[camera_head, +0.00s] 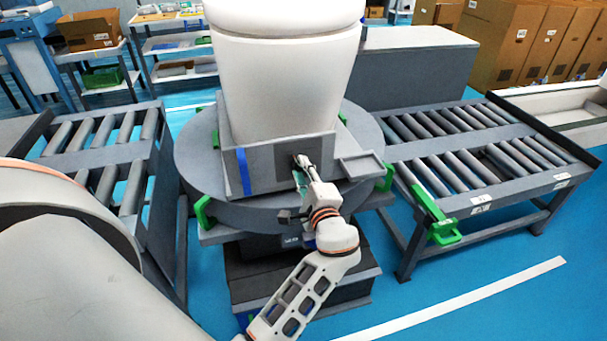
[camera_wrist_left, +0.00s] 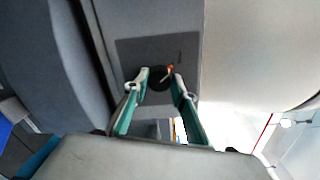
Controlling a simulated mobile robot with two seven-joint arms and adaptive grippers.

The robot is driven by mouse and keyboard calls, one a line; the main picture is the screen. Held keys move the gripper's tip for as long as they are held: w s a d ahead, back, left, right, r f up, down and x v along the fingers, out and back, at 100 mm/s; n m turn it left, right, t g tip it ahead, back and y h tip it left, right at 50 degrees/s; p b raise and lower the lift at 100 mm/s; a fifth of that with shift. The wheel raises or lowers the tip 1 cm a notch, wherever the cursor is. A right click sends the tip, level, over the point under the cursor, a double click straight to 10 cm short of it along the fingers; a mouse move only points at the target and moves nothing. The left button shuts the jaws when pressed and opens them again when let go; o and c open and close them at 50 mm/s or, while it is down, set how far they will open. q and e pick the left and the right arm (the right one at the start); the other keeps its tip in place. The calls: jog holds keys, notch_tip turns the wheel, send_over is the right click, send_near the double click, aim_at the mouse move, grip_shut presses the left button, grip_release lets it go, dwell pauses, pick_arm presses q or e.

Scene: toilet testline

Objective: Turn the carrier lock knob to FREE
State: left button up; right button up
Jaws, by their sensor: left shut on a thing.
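The carrier lock knob (camera_wrist_left: 157,78) is a small dark round knob with an orange pointer, on a dark plate (camera_wrist_left: 132,52) in the left wrist view. The pointer tilts up and to the right there. My left gripper (camera_wrist_left: 161,79) has its green-lined fingers on either side of the knob and is shut on it. In the head view, my left gripper (camera_head: 301,164) reaches the dark plate on the grey carrier front (camera_head: 262,168), and its fingers hide the knob. Any lettering on the plate is too small to read. My right gripper is not in view.
A large white toilet body (camera_head: 285,80) stands on the carrier, above a round grey turntable (camera_head: 200,165). Roller conveyors flank it at left (camera_head: 105,150) and right (camera_head: 470,150). A small grey tray (camera_head: 362,167) juts out right of the plate.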

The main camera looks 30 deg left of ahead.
pick_arm(q)
jog(key=shift+n, duration=0.4)
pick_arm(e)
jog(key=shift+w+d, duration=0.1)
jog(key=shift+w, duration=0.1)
pick_arm(q)
jog(key=o, duration=1.1)
